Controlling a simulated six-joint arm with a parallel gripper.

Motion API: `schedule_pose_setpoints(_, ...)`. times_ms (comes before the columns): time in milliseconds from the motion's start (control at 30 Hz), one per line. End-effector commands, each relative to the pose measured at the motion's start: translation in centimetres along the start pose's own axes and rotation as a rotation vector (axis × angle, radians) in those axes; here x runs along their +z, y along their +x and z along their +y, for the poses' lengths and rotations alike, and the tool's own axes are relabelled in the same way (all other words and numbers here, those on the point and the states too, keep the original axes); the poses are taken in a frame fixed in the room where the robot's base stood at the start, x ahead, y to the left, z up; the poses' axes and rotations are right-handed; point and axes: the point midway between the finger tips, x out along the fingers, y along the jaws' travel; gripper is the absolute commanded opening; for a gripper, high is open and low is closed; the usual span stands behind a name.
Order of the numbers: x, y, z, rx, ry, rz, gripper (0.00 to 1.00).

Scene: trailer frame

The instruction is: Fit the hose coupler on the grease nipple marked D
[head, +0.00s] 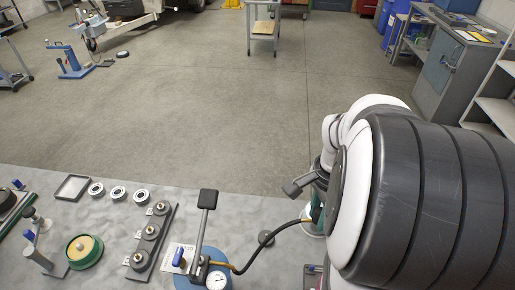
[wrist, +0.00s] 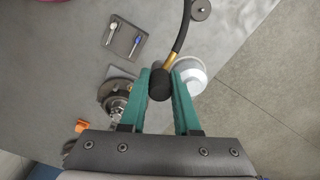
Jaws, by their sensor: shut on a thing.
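My gripper (wrist: 165,88) has green fingers shut on the hose coupler (wrist: 159,84), a black cylinder with a brass fitting (wrist: 169,61) behind it, in the wrist view. A black hose (wrist: 184,28) runs up from the fitting. In the head view my gripper (head: 317,205) is at the bench's right part, partly hidden by my arm. The hose (head: 263,245) runs from it to the grease pump (head: 217,280). A dark rail (head: 141,259) left of the pump carries three round fittings with small tags. I cannot read a D on any tag. The coupler is apart from this rail.
The pump's black-ended lever (head: 208,200) stands tall between the rail and my gripper. A white round thing (wrist: 196,76) lies behind my right finger in the wrist view.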

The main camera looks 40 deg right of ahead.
Motion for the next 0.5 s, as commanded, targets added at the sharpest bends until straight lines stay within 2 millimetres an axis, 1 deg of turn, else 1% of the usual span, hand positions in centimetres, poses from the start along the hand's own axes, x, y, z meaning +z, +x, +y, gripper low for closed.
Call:
schedule_pose_setpoints(67, 0.1, 0.0, -0.1, 0.000, -0.004, 0.000, 0.00)
schedule_pose_setpoints(133, 0.3, 0.0, -0.9, 0.000, -0.025, 0.000, 0.00)
schedule_pose_setpoints(167, 0.6, 0.0, -1.4, 0.001, -0.042, 0.000, 0.00)
schedule_pose_setpoints(267, 2.1, 0.0, -4.3, 0.000, -0.129, 0.000, 0.00)
schedule_pose_setpoints(300, 3.1, 0.0, -5.7, 0.001, -0.174, -0.001, 0.00)
schedule_pose_setpoints(367, 4.8, 0.1, -8.0, 0.000, -0.245, 0.000, 0.00)
schedule_pose_setpoints(400, 6.2, 0.2, -9.4, 0.001, -0.295, -0.001, 0.00)
schedule_pose_setpoints(467, 8.6, 0.4, -11.6, 0.002, -0.372, -0.001, 0.00)
schedule_pose_setpoints(500, 10.5, 0.5, -13.1, 0.001, -0.428, 0.000, 0.00)
